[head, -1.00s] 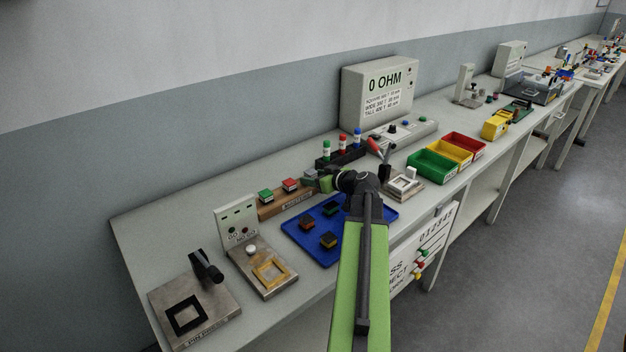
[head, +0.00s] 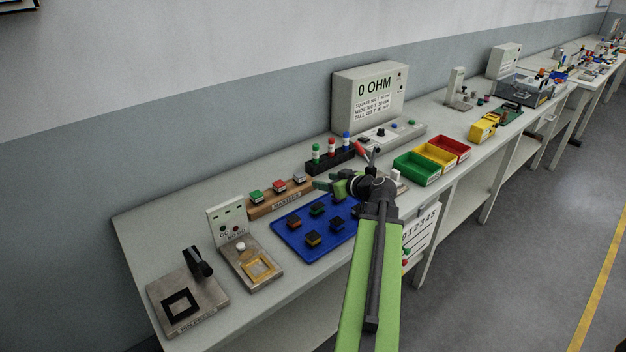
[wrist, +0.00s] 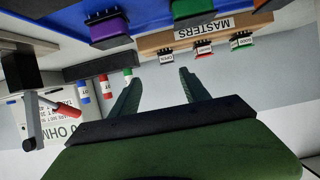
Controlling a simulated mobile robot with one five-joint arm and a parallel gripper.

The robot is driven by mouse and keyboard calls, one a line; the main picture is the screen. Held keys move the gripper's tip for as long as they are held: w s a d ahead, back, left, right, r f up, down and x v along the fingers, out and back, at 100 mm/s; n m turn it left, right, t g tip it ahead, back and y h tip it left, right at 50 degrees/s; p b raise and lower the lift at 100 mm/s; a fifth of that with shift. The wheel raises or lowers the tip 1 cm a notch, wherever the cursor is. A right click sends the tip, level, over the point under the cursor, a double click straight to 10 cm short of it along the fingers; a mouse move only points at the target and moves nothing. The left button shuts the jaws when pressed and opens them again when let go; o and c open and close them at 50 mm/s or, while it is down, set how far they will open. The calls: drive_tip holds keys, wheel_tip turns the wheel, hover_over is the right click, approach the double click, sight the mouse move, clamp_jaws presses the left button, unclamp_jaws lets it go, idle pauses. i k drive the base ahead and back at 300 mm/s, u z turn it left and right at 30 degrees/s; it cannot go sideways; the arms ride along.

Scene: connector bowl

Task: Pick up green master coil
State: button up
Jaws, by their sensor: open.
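The green master coil (head: 257,196) sits at the left end of the wooden MASTERS rack (head: 262,208), beside the red coil (head: 279,187) and the grey coil (head: 299,177). In the wrist view, which looks upside down, the green master coil (wrist: 241,41) is at the upper right, beyond and right of my fingers. My gripper (head: 321,184) is open and empty, right of the rack near the blue tray's far edge. In the wrist view my gripper (wrist: 160,76) has its two fingers apart, with the grey coil (wrist: 166,57) nearest ahead of the gap.
A blue tray (head: 290,222) with several dark coils lies in front of the rack. A black holder (head: 330,161) with green, red and blue-capped bottles stands behind my gripper. A fixture with an upright panel (head: 228,222) is left of the rack.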

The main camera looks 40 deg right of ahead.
sight(256, 197)
drive_tip(key=k, duration=1)
drive_tip(key=z, duration=0.05)
